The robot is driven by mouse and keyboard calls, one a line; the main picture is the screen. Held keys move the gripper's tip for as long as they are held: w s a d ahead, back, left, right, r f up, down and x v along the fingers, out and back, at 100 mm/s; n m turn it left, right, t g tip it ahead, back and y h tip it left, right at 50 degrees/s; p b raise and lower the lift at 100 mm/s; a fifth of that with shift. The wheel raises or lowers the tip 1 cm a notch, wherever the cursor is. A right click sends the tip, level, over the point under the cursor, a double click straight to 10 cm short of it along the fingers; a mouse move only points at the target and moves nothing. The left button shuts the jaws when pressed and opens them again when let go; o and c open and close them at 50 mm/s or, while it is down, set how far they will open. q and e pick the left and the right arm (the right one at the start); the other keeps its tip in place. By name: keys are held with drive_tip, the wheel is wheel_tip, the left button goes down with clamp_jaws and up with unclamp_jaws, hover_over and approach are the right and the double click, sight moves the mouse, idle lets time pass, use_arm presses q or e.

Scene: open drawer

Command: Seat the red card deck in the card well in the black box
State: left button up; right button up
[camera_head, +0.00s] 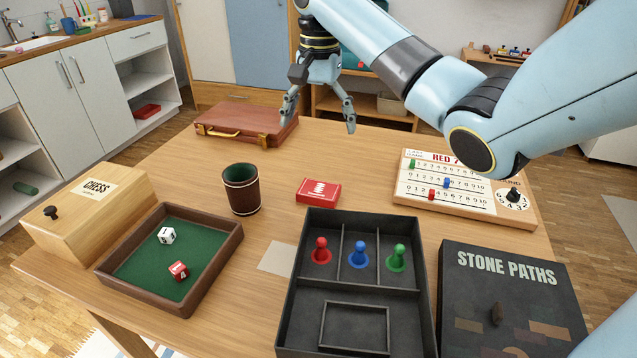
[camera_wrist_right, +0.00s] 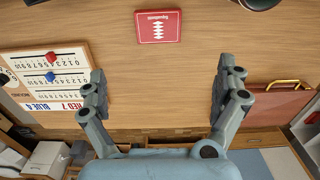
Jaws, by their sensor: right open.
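The red card deck (camera_head: 318,191) lies flat on the table just behind the black box, and it also shows in the right wrist view (camera_wrist_right: 157,27). The black box (camera_head: 287,304) is open at the front of the table. Its card well (camera_head: 355,326) is a raised rectangular frame in the front compartment and looks empty. My right gripper (camera_head: 320,122) is open and empty above the far part of the table, behind the deck. Its spread fingers also show in the right wrist view (camera_wrist_right: 163,105). My left gripper is not in view.
Red, blue and green pawns (camera_head: 358,256) stand in the box's rear compartments. A dice tray (camera_head: 208,290), dice cup (camera_head: 241,190) and chess box (camera_head: 90,215) are left. A Stone Paths box (camera_head: 510,290) and score board (camera_head: 440,190) are right. A brown case (camera_head: 245,127) lies behind.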

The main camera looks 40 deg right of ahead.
drive_tip(key=b, duration=0.3)
approach(319, 189)
wheel_tip(319, 189, down, 4)
drive_tip(key=shift+w+b, duration=0.1)
drive_tip(key=shift+b, duration=0.35)
wheel_tip(319, 189, down, 5)
drive_tip(key=shift+f+b, duration=0.2)
drive_tip(key=shift+b, duration=0.6)
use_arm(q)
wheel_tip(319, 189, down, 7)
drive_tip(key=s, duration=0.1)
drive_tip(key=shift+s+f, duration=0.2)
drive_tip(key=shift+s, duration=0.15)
use_arm(e)
drive_tip(key=shift+r, duration=0.1)
drive_tip(key=c, duration=1.1)
